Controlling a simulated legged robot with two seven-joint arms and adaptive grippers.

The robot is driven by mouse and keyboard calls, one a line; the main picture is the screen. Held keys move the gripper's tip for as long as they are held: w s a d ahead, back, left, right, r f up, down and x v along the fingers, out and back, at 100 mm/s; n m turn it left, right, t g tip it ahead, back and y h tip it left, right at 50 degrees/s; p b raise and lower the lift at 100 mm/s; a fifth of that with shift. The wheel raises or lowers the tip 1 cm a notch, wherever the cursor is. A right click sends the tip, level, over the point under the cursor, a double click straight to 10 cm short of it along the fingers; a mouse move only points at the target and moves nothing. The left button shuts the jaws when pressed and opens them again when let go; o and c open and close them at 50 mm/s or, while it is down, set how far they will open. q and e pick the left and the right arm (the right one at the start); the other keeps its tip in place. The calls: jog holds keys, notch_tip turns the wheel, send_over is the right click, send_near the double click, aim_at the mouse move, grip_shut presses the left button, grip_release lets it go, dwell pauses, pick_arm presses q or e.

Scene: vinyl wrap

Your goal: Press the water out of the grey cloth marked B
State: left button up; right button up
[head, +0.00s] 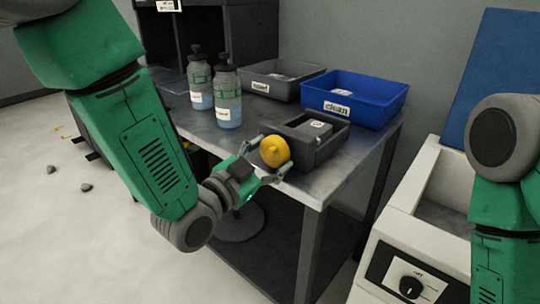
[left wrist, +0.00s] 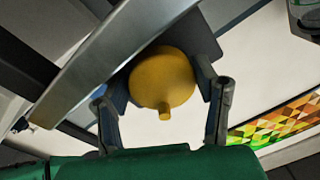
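A dark grey open box (head: 322,148) stands at the front right of the metal table. A grey piece with a small white label (head: 317,124) shows in it; I cannot read the label surely or tell whether it is cloth B. A yellow round knob (head: 275,151) is at the box's left end. My left gripper (head: 274,157) has a finger on each side of the knob, with no clear gap. The left wrist view shows the knob (left wrist: 162,78) between the finger pads, its short stub toward the camera. My right gripper is out of view.
A blue bin marked clean (head: 375,105) and a grey tray (head: 258,70) stand behind the box. Two bottles (head: 228,97) (head: 199,80) stand at the left. A white unit with a dial (head: 408,285) stands at the right, apart from the table.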

aim_at(271, 139)
pick_arm(q)
jog(key=shift+o, duration=1.3)
jog(key=shift+d+f, duration=0.1)
notch_tip(271, 139, up, 10)
jog(key=shift+w, duration=0.1)
